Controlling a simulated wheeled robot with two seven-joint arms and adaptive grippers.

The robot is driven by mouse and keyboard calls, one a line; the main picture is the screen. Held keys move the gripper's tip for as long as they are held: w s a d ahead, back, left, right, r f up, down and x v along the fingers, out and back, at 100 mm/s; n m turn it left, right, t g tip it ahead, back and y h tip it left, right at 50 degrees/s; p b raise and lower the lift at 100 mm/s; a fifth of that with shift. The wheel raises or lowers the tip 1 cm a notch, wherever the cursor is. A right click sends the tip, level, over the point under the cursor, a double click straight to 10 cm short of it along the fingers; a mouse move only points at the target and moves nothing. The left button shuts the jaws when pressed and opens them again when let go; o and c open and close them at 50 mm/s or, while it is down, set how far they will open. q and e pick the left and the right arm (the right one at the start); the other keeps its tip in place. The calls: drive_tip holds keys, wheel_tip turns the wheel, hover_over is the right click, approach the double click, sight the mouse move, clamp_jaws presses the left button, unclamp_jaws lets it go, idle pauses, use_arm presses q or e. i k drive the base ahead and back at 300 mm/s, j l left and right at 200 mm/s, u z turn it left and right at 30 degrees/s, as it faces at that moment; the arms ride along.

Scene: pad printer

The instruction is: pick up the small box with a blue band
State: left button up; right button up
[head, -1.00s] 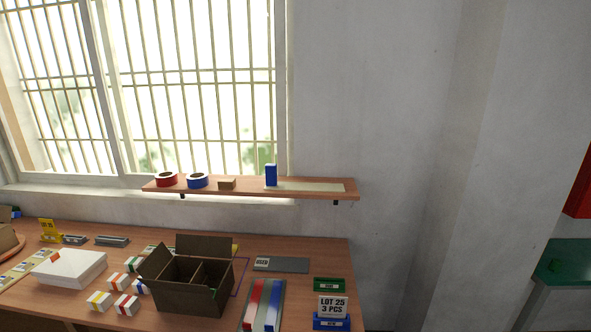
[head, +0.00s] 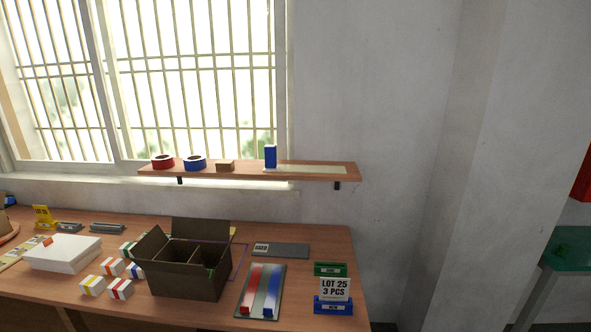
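A small white box with a blue band (head: 135,271) sits on the table just left of the open dark carton, which partly hides it. Other small white boxes stand close by: one with a yellow band (head: 92,285), two with red bands (head: 120,289) (head: 111,267), and one with a green band (head: 128,249). Neither of my grippers shows in the head view.
The open divided carton (head: 188,283) stands right of the small boxes. A white box (head: 64,254) lies to their left. A shelf (head: 320,171) hangs above the table (head: 218,314).

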sight(134, 271)
drive_tip(key=u, duration=1.25)
